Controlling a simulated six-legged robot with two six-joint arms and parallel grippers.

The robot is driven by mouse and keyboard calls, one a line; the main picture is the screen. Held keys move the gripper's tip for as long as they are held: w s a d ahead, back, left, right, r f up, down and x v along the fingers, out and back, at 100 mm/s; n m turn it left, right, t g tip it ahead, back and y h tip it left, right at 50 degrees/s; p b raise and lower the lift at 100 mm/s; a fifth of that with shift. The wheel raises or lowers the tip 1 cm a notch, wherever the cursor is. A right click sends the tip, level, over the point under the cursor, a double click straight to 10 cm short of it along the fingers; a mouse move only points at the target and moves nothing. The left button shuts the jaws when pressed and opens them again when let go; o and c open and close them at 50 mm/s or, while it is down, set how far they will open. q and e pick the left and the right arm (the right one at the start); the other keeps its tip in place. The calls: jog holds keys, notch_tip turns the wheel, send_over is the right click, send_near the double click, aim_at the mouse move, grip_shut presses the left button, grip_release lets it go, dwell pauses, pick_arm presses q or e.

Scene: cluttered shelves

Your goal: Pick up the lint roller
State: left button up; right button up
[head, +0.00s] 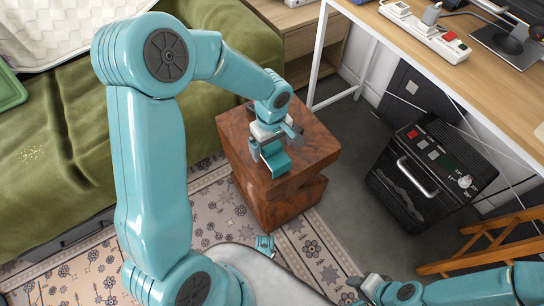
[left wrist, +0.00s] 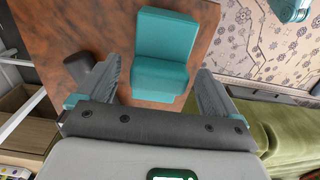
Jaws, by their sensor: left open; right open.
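A teal, step-shaped block (head: 275,158) lies on the reddish-brown wooden side table (head: 270,210); it also shows in the left wrist view (left wrist: 163,50). A dark, rounded thing (left wrist: 78,66) beside the left finger is partly hidden by it. I cannot tell for sure which of the two is the lint roller. My left gripper (head: 273,142) is over the table, open and empty, pointing down. In the left wrist view its fingers (left wrist: 160,75) stand apart, one on each side of the block's near end, with no visible contact. My right gripper (head: 363,286) is low at the bottom right, away from the table.
A green sofa (head: 50,140) stands left of the table. A desk (head: 490,60) with a power strip (head: 428,35) is at the upper right, above a black speaker-like box (head: 430,175). A wooden ladder-like frame (head: 480,240) is at the right. A patterned rug (head: 80,275) covers the floor.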

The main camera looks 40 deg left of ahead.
pick_arm(q)
jog(key=shift+f, duration=0.5)
jog(key=shift+r, duration=0.1)
jog(key=c, duration=1.1)
jog(key=shift+r+p, duration=3.35)
jog(key=shift+r, duration=6.7)
